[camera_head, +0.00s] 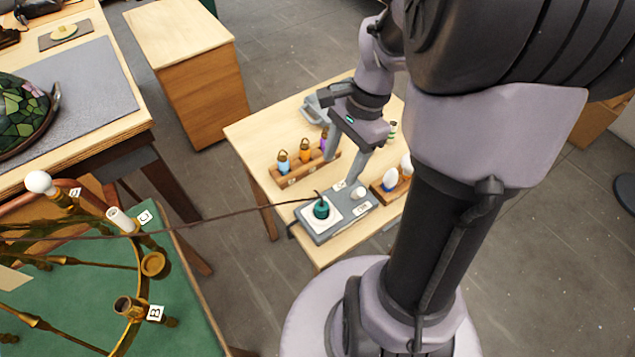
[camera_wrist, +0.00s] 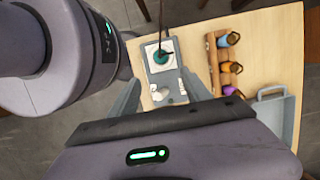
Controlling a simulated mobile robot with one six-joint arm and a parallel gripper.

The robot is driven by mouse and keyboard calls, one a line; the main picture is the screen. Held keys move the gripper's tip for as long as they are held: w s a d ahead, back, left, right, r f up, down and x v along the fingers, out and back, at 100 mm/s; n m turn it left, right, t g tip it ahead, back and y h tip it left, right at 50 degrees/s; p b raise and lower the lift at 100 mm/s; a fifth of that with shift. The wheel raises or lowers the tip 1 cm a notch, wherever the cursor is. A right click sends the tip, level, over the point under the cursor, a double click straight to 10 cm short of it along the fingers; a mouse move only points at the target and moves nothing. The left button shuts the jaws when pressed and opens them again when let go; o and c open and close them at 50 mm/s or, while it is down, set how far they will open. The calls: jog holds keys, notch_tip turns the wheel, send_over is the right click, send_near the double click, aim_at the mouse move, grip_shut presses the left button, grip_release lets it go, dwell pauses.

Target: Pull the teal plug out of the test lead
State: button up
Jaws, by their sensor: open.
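The teal plug (camera_head: 321,209) stands upright on the white square plate of a grey box (camera_head: 337,228) on the small wooden table. A dark cord (camera_head: 215,218) runs from it to the left. The plug also shows in the wrist view (camera_wrist: 161,57), near the top middle. I cannot make out a separate test lead or how the plug is joined to it. My gripper (camera_head: 343,171) is open and empty, above the table and behind the plug in the head view. In the wrist view its fingers (camera_wrist: 160,80) are spread either side of the box, apart from the plug.
A wooden rack (camera_head: 300,170) with blue, orange and purple-capped items stands behind the box. Another wooden holder (camera_head: 388,190) with white bulbs is at its right. A grey tray (camera_wrist: 270,112) lies on the table. A brass chandelier frame (camera_head: 140,310) rests on the green mat at left.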

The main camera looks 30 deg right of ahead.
aim_at(323, 204)
jog(key=b+x, duration=0.5)
jog(key=x, duration=0.9)
jog(key=shift+w+a+f+b, duration=0.15)
jog(key=shift+f+b, duration=0.1)
jog(key=shift+b, duration=0.1)
grip_shut()
jog(key=shift+r+p, duration=2.2)
jog(key=shift+r, duration=0.25)
jog(key=shift+f, duration=0.15)
